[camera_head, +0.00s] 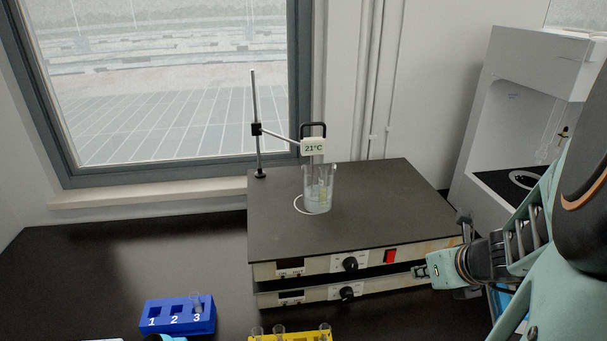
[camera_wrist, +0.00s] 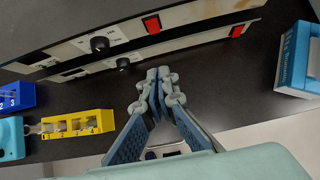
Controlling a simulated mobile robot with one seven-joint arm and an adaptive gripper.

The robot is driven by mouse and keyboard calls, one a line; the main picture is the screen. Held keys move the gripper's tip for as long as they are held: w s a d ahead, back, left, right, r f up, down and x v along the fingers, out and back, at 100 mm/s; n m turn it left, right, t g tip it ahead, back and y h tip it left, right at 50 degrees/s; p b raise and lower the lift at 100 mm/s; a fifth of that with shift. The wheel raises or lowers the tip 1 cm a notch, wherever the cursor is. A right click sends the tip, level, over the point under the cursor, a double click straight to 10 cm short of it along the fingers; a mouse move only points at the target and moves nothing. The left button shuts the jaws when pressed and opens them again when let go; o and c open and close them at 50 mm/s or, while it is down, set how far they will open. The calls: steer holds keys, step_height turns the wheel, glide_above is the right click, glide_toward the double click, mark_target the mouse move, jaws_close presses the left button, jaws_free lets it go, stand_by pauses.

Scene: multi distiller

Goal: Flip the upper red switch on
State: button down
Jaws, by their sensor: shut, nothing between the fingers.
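Two flat heating units with cream front panels are stacked on the dark bench. The upper red switch (camera_head: 390,256) is on the right part of the upper panel, right of a black knob (camera_head: 350,264). It also shows in the wrist view (camera_wrist: 152,24). I cannot tell its position, on or off. The lower red switch (camera_wrist: 238,31) shows in the wrist view and is hidden behind my gripper in the head view. My gripper (camera_head: 420,271) is shut and empty, in front of the panels, right of and slightly below the upper switch. Its fingertips (camera_wrist: 158,76) look apart from the panels.
A glass beaker (camera_head: 318,190) and a stand (camera_head: 257,130) with a 21°C display are on the upper plate. A blue rack (camera_head: 178,317) and a yellow rack (camera_head: 290,337) sit at the front. A white machine (camera_head: 535,60) stands right. The bench left is clear.

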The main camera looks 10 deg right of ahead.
mark_target(391, 260)
steer(key=w+r+b+x, duration=0.1)
steer(key=w+b+x, duration=0.1)
steer(key=b+x, duration=0.5)
steer(key=shift+w+r+x, duration=0.2)
steer(key=shift+w+x, duration=0.05)
steer(key=shift+x, duration=2.3)
steer(key=shift+d, duration=0.1)
steer(key=shift+w+f+b, duration=0.1)
steer(key=shift+w+b, duration=0.15)
steer(key=shift+b, duration=0.05)
steer(key=shift+r+p, duration=0.85)
steer(key=shift+r, duration=0.1)
